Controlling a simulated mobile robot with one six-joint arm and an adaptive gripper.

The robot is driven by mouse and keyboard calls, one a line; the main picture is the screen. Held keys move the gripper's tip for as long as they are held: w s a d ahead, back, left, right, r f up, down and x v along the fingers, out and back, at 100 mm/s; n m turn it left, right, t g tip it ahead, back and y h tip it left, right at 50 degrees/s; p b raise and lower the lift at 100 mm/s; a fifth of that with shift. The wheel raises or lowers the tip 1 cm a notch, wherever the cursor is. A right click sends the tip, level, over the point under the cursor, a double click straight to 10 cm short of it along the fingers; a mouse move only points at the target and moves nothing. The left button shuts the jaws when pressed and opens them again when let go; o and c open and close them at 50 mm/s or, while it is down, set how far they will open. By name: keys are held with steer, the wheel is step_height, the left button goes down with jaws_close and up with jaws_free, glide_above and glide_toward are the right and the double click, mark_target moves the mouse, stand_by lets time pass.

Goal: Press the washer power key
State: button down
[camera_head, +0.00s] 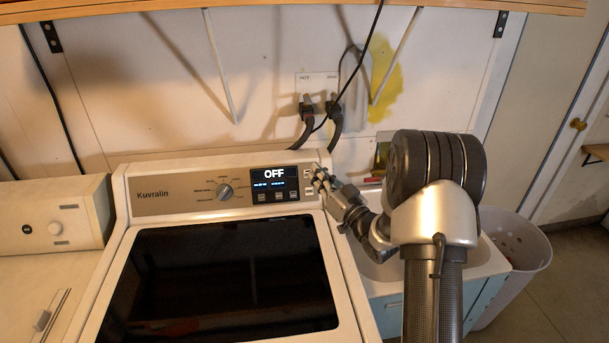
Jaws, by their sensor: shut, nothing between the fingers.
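The washer (342,290) is white with a dark glass lid and a control panel along its back. The panel carries the name Kuvralin, a round dial (224,191) and a dark display (274,183) reading OFF, with several small keys below it. Small light keys (308,172) stand at the panel's right end; which one is the power key is too small to tell. My gripper (319,178) is shut and empty, its tips close by these keys and partly covering them. I cannot tell whether the tips touch a key.
My arm comes in from the right, over a sink cabinet (392,315). A laundry basket (522,262) stands right of it. Hoses and wall taps (321,108) are behind the washer. Another white appliance (50,222) stands at the left. A wooden shelf (300,5) runs along the top.

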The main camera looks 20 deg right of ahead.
steer(key=shift+w+d+f+b, duration=0.25)
steer(key=shift+w+f+b, duration=0.45)
steer(key=shift+w, duration=0.55)
steer(key=shift+w+d+f+b, duration=0.25)
steer(key=shift+w+f+b, duration=0.25)
steer(key=shift+w+f, duration=0.5)
steer(key=shift+w+d+f+b, duration=0.25)
steer(key=shift+w+f+b, duration=0.35)
steer(key=shift+w, duration=0.85)
steer(key=shift+w+f+b, duration=0.15)
steer(key=shift+w+b, duration=0.15)
steer(key=shift+b, duration=0.15)
